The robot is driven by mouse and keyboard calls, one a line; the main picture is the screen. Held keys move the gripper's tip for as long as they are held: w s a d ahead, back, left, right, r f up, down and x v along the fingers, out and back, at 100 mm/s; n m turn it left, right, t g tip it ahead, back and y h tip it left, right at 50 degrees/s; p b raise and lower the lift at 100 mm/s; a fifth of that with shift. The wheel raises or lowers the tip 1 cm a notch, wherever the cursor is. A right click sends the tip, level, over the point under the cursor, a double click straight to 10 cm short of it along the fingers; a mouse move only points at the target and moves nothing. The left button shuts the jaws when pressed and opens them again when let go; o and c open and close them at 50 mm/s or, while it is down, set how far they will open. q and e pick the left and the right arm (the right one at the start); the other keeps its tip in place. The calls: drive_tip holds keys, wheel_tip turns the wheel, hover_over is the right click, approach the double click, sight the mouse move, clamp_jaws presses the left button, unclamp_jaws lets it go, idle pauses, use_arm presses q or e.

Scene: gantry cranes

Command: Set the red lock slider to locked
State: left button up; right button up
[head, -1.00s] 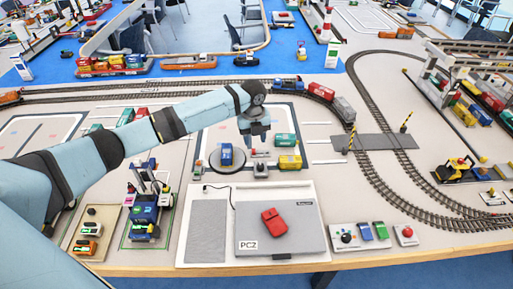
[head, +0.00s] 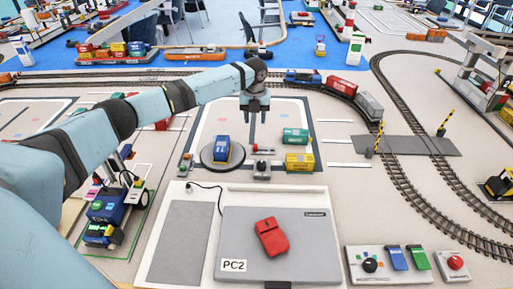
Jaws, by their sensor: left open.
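A small red slider (head: 262,151) sits just right of the round dark turntable (head: 208,160), behind a small grey block with a knob (head: 262,170). A blue container (head: 222,149) stands on the turntable. My left gripper (head: 255,113) points down with its fingers apart and empty. In the picture it is above and slightly left of the slider, with a clear gap between them; its exact height is hard to tell. The slider is too small to read its setting. My right gripper is not in view.
A green container (head: 295,136) and a yellow container (head: 299,162) stand right of the slider. In front are a grey laptop-like panel (head: 313,255) with a red object (head: 271,237) and a control box (head: 389,263). Train tracks curve behind and right.

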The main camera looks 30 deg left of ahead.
sight(256, 145)
use_arm(q)
wheel_tip(256, 145, down, 12)
drive_tip(key=shift+f+b, duration=0.15)
drive_tip(key=shift+b, duration=0.4)
clamp_jaws()
